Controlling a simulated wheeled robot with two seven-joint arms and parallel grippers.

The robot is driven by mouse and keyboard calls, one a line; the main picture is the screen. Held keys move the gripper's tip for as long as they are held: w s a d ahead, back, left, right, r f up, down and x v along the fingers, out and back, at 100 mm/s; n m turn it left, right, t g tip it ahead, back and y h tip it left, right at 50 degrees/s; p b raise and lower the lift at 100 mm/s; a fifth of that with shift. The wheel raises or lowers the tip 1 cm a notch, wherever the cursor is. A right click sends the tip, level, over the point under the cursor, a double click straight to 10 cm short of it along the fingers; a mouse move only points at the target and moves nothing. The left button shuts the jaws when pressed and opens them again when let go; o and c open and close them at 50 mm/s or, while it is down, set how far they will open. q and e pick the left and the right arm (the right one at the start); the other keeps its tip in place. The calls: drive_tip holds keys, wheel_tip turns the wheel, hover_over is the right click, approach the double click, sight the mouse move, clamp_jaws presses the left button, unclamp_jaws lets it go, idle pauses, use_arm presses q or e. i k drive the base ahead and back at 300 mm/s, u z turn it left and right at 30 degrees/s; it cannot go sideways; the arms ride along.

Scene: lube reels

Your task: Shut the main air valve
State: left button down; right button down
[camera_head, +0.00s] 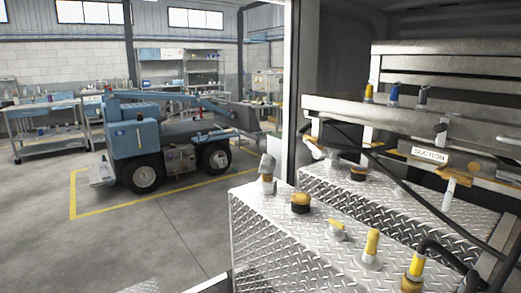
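No part is clearly marked as the main air valve, and I cannot tell which fitting it is. At the right, a grey horizontal pipe (345,109) carries small yellow (368,92) and blue (394,94) fittings on top. A lower grey pipe has a "SUCTION" label (430,154). An orange-yellow handle-like piece (447,192) hangs below it. Yellow-topped fittings (371,243) stand upright on a diamond-plate metal tank, one more (415,265) near the bottom edge. Neither of my grippers shows.
The diamond-plate tank (265,232) and dark hoses (405,185) crowd the right side. A dark upright post (295,90) stands at the opening. A blue wheeled vehicle (138,140) is parked inside yellow floor lines. Open concrete floor (165,240) lies at the lower left.

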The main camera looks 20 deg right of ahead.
sight(312, 148)
drive_tip(key=u, duration=0.15)
drive_tip(key=i, duration=1.65)
drive_tip(key=z, duration=1.35)
